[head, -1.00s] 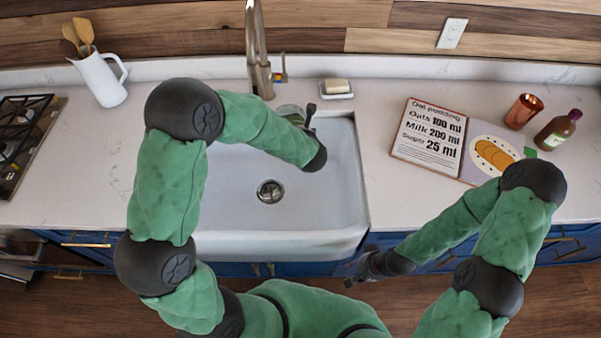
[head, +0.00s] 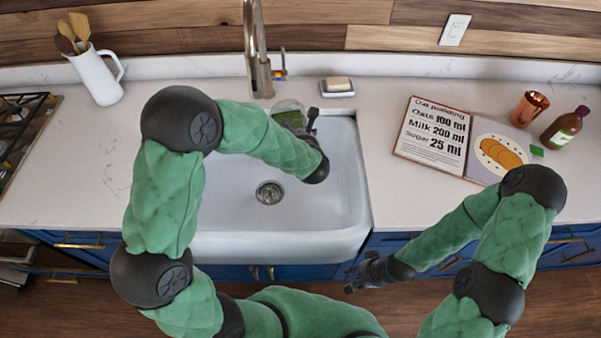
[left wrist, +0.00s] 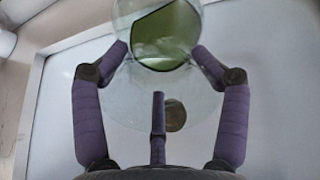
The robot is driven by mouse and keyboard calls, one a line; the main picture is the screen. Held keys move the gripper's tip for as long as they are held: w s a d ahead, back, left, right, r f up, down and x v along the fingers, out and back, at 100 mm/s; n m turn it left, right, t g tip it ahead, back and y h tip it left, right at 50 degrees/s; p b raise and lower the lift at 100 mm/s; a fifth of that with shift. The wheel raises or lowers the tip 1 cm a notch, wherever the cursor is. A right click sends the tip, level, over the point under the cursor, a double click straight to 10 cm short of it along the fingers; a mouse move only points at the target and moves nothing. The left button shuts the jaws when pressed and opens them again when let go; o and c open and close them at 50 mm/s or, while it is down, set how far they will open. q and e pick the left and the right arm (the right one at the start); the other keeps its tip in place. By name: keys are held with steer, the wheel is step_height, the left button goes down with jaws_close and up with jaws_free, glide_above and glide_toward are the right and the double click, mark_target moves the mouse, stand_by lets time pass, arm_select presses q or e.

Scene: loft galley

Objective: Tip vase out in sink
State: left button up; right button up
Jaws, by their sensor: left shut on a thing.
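The vase is clear glass with green liquid in it. In the head view the vase (head: 287,108) is over the back of the white sink (head: 335,200), partly hidden behind my left forearm. In the left wrist view the vase (left wrist: 130,95) sits between the fingers of my left gripper (left wrist: 158,65), which are shut on it. The green liquid shows at the top of that view. The vase looks tilted, but how far is unclear. In the head view my left gripper (head: 311,120) is mostly hidden. My right gripper (head: 362,276) hangs in front of the counter; its fingers are too small to read.
The faucet (head: 257,60) stands behind the sink, with a soap dish (head: 337,92) to its right. The drain (head: 269,193) is clear. A recipe board (head: 433,137), copper cup (head: 528,109) and bottle (head: 564,129) are at right. A white jug (head: 97,75) with utensils stands left.

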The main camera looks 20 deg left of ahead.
arm_select(q)
steer(key=shift+w+f+b, duration=0.1)
steer(key=shift+w+b, duration=0.05)
steer(key=shift+b, duration=0.65)
steer(key=shift+d+f+t+y+b, duration=0.1)
steer(key=shift+f+t+y+b, duration=0.2)
steer(key=shift+t+b, duration=0.7)
steer(key=shift+s+d+f+t+y+b, duration=0.25)
steer(key=shift+f+b, duration=0.6)
steer(key=shift+b, duration=1.25)
steer(key=shift+s+d+f+t+y+b, duration=0.1)
steer(key=shift+s+f+t+y+b, duration=0.4)
steer(key=shift+b, duration=1.65)
steer(key=shift+s+d+f+t+y+b, duration=0.15)
steer(key=shift+s+f+t+b, duration=0.2)
steer(key=shift+f+b, duration=1.3)
steer(key=shift+r+b, duration=0.55)
steer(key=shift+b, duration=0.45)
